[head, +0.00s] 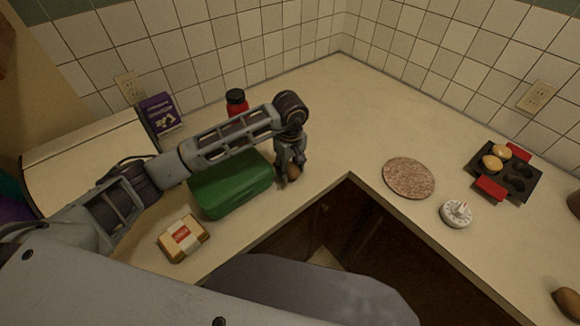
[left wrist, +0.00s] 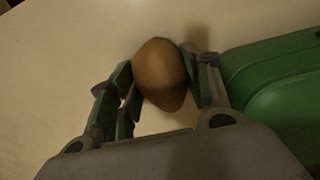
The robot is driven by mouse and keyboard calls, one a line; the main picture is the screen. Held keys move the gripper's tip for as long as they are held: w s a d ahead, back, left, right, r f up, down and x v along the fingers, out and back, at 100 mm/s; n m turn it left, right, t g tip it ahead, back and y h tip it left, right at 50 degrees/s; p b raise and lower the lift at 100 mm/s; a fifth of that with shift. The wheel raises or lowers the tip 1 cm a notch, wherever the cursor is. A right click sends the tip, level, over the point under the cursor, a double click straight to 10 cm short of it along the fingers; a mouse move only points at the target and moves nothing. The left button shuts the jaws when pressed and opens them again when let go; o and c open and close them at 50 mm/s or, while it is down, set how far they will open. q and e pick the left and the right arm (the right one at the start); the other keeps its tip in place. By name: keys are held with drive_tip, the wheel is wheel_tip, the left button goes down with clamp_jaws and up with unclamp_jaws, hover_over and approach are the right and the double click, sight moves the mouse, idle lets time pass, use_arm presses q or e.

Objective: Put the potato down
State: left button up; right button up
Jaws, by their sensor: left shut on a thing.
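The potato (left wrist: 160,74) is a brown, rounded thing between the two fingers of my left gripper (left wrist: 158,80) in the left wrist view. In the head view the potato (head: 293,173) shows partly below the left gripper (head: 288,168), close to the counter near its inner corner. The left gripper is shut on it. I cannot tell whether the potato touches the counter. A green box (head: 232,184) is just left of the gripper in the head view. My right gripper is not in view.
A packaged block (head: 183,238), a red bottle with a black cap (head: 237,103) and a purple box (head: 160,115) are on the left. A round speckled mat (head: 408,178), white timer (head: 456,213), muffin tin (head: 517,181) and another brown item (head: 567,304) are right. Counter between is free.

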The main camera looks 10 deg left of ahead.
sight(290, 164)
use_arm(q)
drive_tip(key=shift+f, duration=0.15)
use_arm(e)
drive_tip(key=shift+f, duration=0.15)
use_arm(q)
drive_tip(key=o, duration=0.8)
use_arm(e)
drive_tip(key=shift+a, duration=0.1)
use_arm(q)
drive_tip(key=shift+r, duration=0.2)
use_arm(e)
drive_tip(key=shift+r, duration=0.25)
use_arm(q)
drive_tip(key=shift+r, duration=0.65)
wheel_tip(290, 164, up, 9)
drive_tip(key=shift+r+b, duration=0.1)
drive_tip(key=shift+b, duration=0.85)
drive_tip(key=shift+r, duration=0.7)
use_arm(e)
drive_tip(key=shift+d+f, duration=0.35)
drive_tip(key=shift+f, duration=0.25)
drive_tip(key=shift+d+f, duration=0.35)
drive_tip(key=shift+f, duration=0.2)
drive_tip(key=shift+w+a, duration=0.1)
